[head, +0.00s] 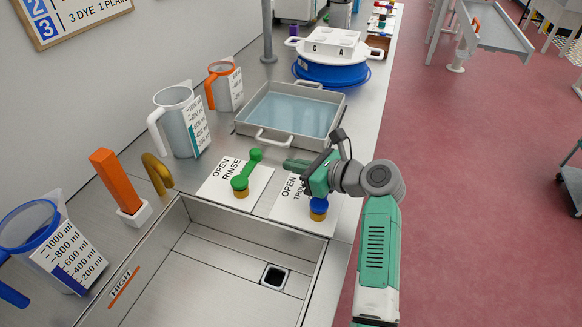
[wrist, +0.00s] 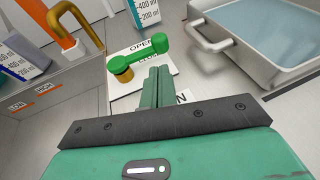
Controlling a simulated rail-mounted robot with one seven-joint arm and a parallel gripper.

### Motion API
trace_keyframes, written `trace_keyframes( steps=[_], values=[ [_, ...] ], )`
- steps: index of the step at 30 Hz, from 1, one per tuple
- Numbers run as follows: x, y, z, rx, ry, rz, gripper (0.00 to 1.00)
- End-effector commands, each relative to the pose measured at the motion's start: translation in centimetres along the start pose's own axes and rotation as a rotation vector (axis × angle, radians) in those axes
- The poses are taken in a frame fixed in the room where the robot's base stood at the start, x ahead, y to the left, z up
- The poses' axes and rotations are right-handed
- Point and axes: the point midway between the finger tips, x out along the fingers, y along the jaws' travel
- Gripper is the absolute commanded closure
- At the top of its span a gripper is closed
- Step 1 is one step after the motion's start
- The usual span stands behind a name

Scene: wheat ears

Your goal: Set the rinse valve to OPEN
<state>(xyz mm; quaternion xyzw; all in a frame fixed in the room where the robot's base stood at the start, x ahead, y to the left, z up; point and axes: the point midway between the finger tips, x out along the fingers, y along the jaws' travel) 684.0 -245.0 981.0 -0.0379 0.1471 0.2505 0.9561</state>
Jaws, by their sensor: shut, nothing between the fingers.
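The rinse valve has a green lever (head: 247,171) on a brass stem, on a white plate (head: 222,193) lettered OPEN and RINSE. In the head view the lever points away from the sink, up and slightly right. The lever (wrist: 146,61) is also in the wrist view, just beyond my fingertips, with OPEN lettering behind it and a second word partly covered. My gripper (head: 287,164) is shut and empty, right of the lever, its fingers pointing left at it. In the wrist view the shut fingers (wrist: 158,82) end near the lever; I cannot tell whether they touch.
A blue valve (head: 318,208) on a second plate stands under my arm, partly hidden. A water tray (head: 290,112) lies behind. A steel sink (head: 215,270) is in front. A brass spout (head: 157,174), an orange handle (head: 118,180) and a white jug (head: 180,120) stand left.

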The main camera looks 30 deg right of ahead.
Motion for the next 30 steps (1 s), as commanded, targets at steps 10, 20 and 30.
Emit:
trace_keyframes(
  steps=[10,20,30],
  values=[
    [6.2,0.0,-0.4,0.000,-0.001,0.000,1.00],
    [7.3,0.0,0.0,0.000,0.000,-0.001,1.00],
    [7.8,0.4,0.4,-0.002,0.000,0.008,1.00]
  ],
)
